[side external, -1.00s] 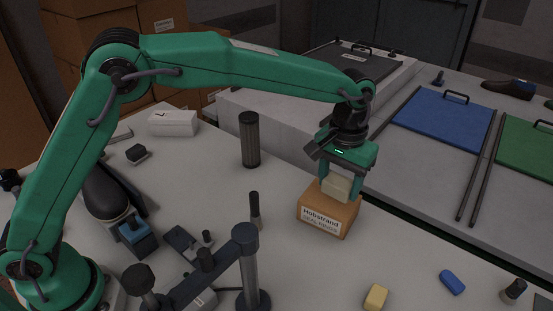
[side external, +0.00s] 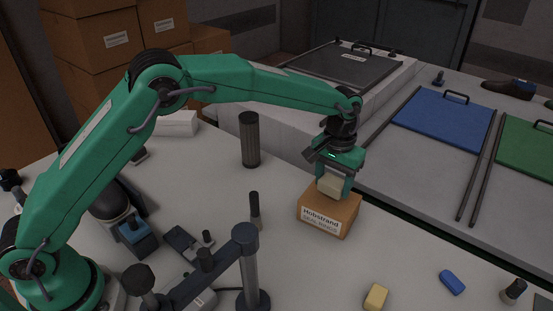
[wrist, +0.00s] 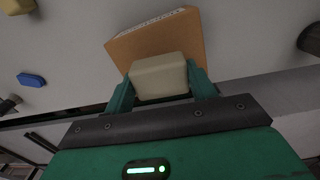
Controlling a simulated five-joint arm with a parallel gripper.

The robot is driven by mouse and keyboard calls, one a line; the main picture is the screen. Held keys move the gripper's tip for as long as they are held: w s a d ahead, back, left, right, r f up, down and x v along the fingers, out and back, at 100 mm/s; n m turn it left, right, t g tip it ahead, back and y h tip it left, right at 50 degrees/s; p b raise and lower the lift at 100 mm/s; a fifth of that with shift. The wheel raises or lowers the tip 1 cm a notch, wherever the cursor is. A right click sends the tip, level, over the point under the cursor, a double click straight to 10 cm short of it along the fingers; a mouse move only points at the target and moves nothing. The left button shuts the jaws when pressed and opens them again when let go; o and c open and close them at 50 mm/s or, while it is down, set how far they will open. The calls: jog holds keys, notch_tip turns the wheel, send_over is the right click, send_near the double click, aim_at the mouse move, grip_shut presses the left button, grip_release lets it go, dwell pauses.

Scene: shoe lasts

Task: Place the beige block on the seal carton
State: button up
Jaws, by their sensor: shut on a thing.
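The beige block (side external: 331,185) is between the fingers of my gripper (side external: 334,184), which is shut on it. In the side view the block is right over the top of the seal carton (side external: 328,212), a small orange-brown box with a white label. I cannot tell whether the block touches the carton top. In the wrist view the block (wrist: 159,76) sits between both green fingertips, and the carton (wrist: 165,38) shows behind it, partly hidden by it.
A yellow block (side external: 376,297) and a blue piece (side external: 452,282) lie on the table in front. A dark ribbed cylinder (side external: 249,140) stands behind left of the carton. A dark clamp-like stand (side external: 246,265) is at the front. Blue (side external: 443,118) and green panels lie at right.

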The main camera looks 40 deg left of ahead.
aim_at(333, 181)
jog(key=shift+f, duration=0.95)
jog(key=shift+f, duration=0.1)
jog(key=o, duration=1)
notch_tip(333, 181, up, 12)
